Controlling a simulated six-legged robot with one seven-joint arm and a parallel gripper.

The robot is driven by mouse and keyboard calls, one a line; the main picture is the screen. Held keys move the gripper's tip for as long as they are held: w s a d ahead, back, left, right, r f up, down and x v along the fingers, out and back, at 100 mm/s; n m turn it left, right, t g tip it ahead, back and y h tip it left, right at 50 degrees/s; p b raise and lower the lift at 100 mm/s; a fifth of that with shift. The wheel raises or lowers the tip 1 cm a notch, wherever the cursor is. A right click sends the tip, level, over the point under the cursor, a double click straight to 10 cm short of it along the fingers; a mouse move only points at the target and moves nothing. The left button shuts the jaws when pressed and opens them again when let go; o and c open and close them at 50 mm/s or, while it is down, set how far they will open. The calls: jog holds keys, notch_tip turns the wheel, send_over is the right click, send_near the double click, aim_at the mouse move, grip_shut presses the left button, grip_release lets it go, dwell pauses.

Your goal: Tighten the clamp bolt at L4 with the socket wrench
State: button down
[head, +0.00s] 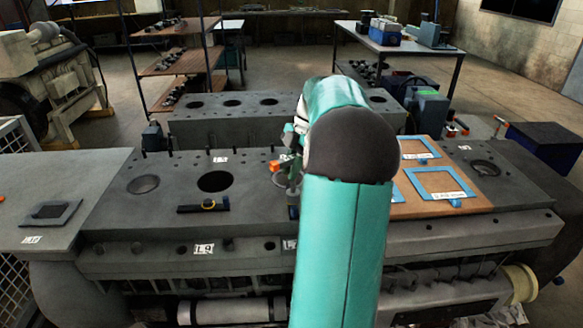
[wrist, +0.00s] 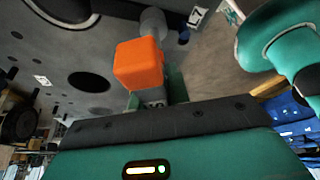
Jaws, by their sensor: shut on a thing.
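My gripper (head: 292,165) is over the middle of the grey engine deck (head: 150,215), left of my teal arm link. In the wrist view my gripper (wrist: 156,95) is shut on the socket wrench, which shows as an orange block (wrist: 138,63) in front of the jaws. A grey round part (wrist: 153,22) shows just beyond the block. The clamp bolt at L4 cannot be made out. A front label (head: 204,249) looks like L9, and another label (head: 289,244) is partly hidden by my arm. I cannot tell whether the wrench touches a bolt.
A large round bore (head: 215,181) and a black bar with a yellow ring (head: 204,206) are left of my gripper. Brown boards with blue frames (head: 440,184) lie to the right. A grey block with several holes (head: 233,128) stands behind. A side plate (head: 50,212) is at left.

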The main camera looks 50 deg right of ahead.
jog(key=m+t, duration=0.1)
jog(key=m, duration=0.2)
jog(key=m+t+h, duration=0.1)
jog(key=m, duration=0.2)
jog(key=shift+d+m+h, duration=0.1)
jog(key=shift+m+h, duration=0.2)
jog(key=m+h, duration=0.1)
jog(key=m, duration=0.2)
jog(key=m+h, duration=0.1)
jog(key=m, duration=0.2)
jog(key=shift+d+m+t, duration=0.15)
jog(key=shift+m+t, duration=0.25)
jog(key=m+h, duration=0.1)
jog(key=m, duration=0.2)
jog(key=m+h, duration=0.2)
jog(key=m, duration=0.1)
jog(key=shift+d+m, duration=0.1)
jog(key=shift+m, duration=0.3)
jog(key=m+g+h, duration=0.1)
jog(key=m, duration=0.2)
jog(key=shift+w+f, duration=0.1)
jog(key=m+g, duration=0.1)
jog(key=m, duration=0.2)
jog(key=shift+d+m+h, duration=0.1)
jog(key=shift+m+h, duration=0.3)
